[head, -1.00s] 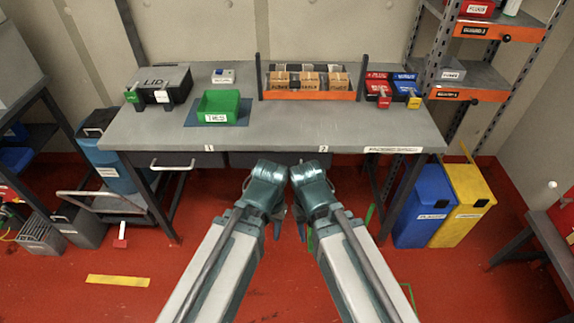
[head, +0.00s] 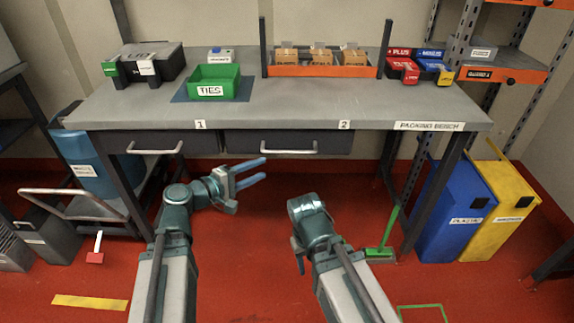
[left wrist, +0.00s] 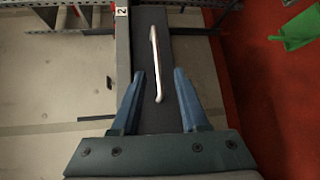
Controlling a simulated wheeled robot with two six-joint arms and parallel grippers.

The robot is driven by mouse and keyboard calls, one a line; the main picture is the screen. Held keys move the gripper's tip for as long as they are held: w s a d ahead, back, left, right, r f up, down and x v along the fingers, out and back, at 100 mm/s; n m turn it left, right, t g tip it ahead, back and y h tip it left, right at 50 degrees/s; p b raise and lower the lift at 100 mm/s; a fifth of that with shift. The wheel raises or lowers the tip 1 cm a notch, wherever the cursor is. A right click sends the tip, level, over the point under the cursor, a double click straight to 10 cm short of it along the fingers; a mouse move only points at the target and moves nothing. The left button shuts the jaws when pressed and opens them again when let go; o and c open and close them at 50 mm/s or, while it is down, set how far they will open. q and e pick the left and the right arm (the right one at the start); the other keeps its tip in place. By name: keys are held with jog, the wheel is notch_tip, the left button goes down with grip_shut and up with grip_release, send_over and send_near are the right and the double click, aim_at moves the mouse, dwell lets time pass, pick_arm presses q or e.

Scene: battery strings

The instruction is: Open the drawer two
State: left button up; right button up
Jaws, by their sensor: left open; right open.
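Drawer two (head: 240,141) is the dark drawer under the bench, beneath the "2" label (head: 344,125). Its front looks flush, so it appears closed. Its pale bar handle (head: 287,152) runs across the front. My left gripper (head: 265,168) is open just below and in front of the handle's left part. In the left wrist view the handle (left wrist: 155,62) lies ahead of the gripper (left wrist: 159,73), lined up with the gap between the spread fingers; contact cannot be told. My right gripper (head: 298,262) hangs low right of the left one, open and empty, its fingers partly hidden.
Drawer one's handle (head: 155,149) is to the left, under the "1" label. The bench top (head: 290,103) carries a green ties bin (head: 214,82) and other boxes. A green brush (head: 383,245) and blue (head: 453,212) and yellow (head: 497,210) bins stand right.

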aim_at(288, 153)
pick_arm(q)
jog(key=shift+n+t, duration=0.3)
jog(key=x, duration=0.4)
jog(key=b+x, duration=0.1)
jog(key=x, duration=0.4)
jog(key=b+x, duration=0.1)
jog(key=x, duration=0.3)
jog(key=shift+w+a, duration=0.15)
jog(key=shift+w, duration=0.35)
grip_shut()
jog(key=shift+f, duration=0.1)
dwell(0.6)
